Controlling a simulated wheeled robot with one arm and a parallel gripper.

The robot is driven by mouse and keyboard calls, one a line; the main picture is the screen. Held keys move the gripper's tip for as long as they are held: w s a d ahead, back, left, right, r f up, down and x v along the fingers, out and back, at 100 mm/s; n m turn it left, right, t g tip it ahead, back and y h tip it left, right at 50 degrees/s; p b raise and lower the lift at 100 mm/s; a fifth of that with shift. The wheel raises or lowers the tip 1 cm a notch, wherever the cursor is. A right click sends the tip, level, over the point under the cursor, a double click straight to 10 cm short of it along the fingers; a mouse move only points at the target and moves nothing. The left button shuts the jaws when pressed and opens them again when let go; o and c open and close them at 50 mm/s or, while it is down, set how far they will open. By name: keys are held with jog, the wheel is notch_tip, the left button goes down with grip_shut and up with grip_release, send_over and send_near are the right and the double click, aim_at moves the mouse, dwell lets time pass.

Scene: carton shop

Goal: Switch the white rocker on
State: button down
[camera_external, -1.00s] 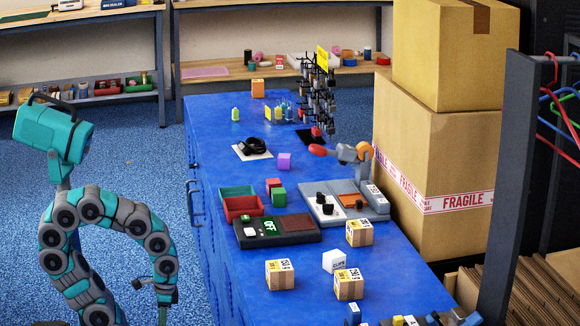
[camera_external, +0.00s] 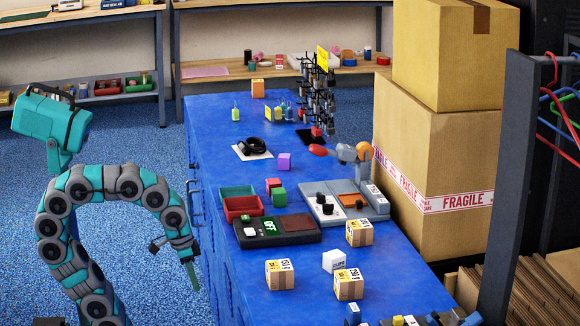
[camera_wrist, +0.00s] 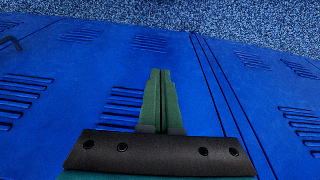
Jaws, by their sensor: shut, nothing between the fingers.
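The white rocker (camera_external: 249,232) sits at the left end of a dark grey control box (camera_external: 292,240) on the blue bench top. Beside it a small green display (camera_external: 269,226) reads OFF. The box also has a brown panel on its right. My gripper (camera_external: 191,283) points down left of the bench, below its top and apart from the rocker. In the wrist view my gripper (camera_wrist: 160,72) has its green fingers together, with nothing between them, in front of the blue cabinet doors. The rocker is not in the wrist view.
Red (camera_external: 240,207) and green (camera_external: 237,192) bins stand behind the box. Labelled cubes (camera_external: 280,274) stand in front. The bench's left edge has a handle (camera_external: 193,203). Floor left of the bench is clear.

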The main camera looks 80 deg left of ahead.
jog(key=w+d+r+t+p, duration=0.1)
jog(key=w+d+r+t, duration=0.1)
jog(key=r, duration=0.8)
jog(key=w+d+r+t+p, duration=0.2)
jog(key=r, duration=0.9)
jog(key=w+d+r+t+h+p, duration=0.1)
jog(key=r+t, duration=0.2)
jog(key=r, duration=0.7)
jog(key=shift+w+d+r, duration=0.3)
jog(key=shift+w+d, duration=0.1)
send_over(254, 232)
jog(key=s+a, duration=0.1)
jog(key=s, duration=0.2)
notch_tip(254, 232, down, 7)
jog(key=shift+a, duration=0.1)
jog(key=f, duration=0.3)
jog(key=shift+w+d+b, duration=0.1)
jog(key=shift+d+b, duration=0.1)
jog(key=shift+b, duration=0.1)
jog(key=shift+d+f, duration=0.1)
jog(key=shift+f, duration=0.4)
jog(key=shift+f, duration=0.1)
